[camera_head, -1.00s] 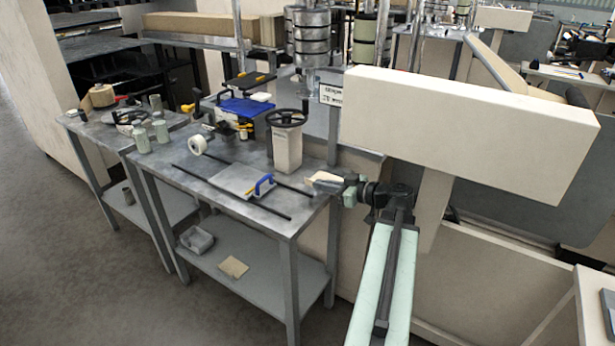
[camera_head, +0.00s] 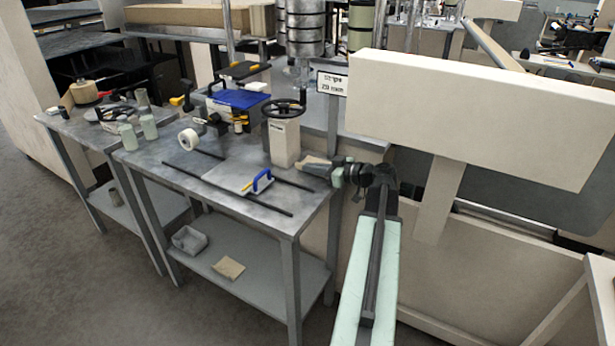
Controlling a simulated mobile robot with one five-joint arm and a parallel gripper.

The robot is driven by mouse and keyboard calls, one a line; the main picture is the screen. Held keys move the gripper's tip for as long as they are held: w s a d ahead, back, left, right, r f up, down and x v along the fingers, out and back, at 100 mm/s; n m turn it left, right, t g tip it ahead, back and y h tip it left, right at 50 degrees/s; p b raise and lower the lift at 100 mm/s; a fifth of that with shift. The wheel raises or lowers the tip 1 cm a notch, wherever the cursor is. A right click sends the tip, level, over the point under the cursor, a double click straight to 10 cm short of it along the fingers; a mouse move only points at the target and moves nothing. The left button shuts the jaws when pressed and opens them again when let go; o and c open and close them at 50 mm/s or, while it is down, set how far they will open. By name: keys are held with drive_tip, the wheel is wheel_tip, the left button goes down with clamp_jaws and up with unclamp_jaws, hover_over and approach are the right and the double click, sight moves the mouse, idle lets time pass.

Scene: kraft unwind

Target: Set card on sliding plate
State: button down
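The sliding plate (camera_head: 236,182) is a flat grey plate with a blue handle, lying across two dark rails on the metal table. My gripper (camera_head: 312,163) is at the table's right edge, a little right of and above the plate, beside the post with the handwheel. A pale tan piece shows at my gripper's end; it is too small to tell whether it is a card or part of the fingers. A flat tan card-like piece (camera_head: 228,268) lies on the table's lower shelf.
The handwheel post (camera_head: 284,142) stands just behind the plate. A white roll (camera_head: 188,139), a blue-topped device (camera_head: 238,100) and pale green jars (camera_head: 149,127) stand to the left and back. A large beige beam (camera_head: 465,115) is on the right. A grey tray (camera_head: 189,240) sits on the lower shelf.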

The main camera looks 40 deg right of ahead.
drive_tip(key=shift+w+a+f, duration=0.25)
drive_tip(key=shift+f, duration=0.45)
drive_tip(key=c, duration=1.6)
unclamp_jaws()
drive_tip(key=shift+c, duration=0.2)
